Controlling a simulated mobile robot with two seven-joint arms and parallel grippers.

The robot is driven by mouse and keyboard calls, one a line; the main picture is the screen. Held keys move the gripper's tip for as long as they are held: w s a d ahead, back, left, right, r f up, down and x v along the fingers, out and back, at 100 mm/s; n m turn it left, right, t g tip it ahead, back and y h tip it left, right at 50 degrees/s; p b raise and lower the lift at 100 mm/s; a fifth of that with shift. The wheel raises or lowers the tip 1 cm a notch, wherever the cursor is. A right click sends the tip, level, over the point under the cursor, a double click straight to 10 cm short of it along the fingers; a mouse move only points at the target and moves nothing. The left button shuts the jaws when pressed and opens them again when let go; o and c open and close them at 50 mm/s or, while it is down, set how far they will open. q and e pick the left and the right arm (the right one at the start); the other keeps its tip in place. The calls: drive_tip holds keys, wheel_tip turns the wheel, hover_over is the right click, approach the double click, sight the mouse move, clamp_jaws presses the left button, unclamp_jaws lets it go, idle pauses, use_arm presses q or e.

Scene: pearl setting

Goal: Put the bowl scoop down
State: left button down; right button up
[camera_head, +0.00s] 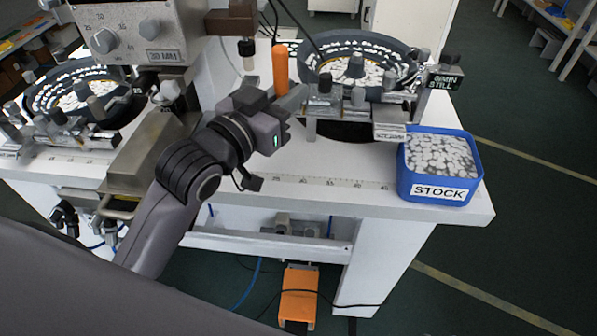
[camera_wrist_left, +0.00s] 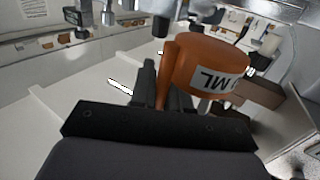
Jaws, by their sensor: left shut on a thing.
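The bowl scoop (camera_wrist_left: 208,66) is orange, with a rounded cup bearing a white label that ends in "ML" and a narrow handle. My left gripper (camera_wrist_left: 160,92) is shut on the handle in the left wrist view. In the head view the scoop (camera_head: 280,70) shows as an upright orange shape just beyond my left gripper (camera_head: 290,103), above the white bench. The gripper hides its lower part. I cannot tell whether the scoop touches the bench. My right gripper is not in view.
A blue STOCK bin (camera_head: 438,194) full of pale pieces stands at the bench's right corner. A round dark feeder bowl (camera_head: 400,46) stands behind the gripper, another (camera_head: 38,100) at left. Bare white bench top (camera_head: 340,165) lies between the gripper and the bin.

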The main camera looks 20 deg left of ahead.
use_arm(q)
drive_tip(key=s+d+r+m+g+h+b, duration=0.1)
drive_tip(key=d+r+m+g+h+b, duration=0.2)
drive_tip(key=d+r+m+h, duration=0.4)
drive_tip(key=f+b, duration=0.1)
drive_tip(key=f, duration=0.3)
drive_tip(key=f+n+b, duration=0.1)
drive_tip(key=f, duration=0.4)
drive_tip(key=a+f+n+b, duration=0.1)
drive_tip(key=f, duration=0.4)
drive_tip(key=shift+s+f+g, duration=0.15)
drive_tip(key=shift+f+g, duration=0.1)
drive_tip(key=shift+g, duration=0.05)
drive_tip(key=shift+f+b, duration=0.5)
drive_tip(key=shift+f, duration=1.5)
drive_tip(key=shift+f, duration=0.15)
drive_tip(key=c, duration=1.1)
unclamp_jaws()
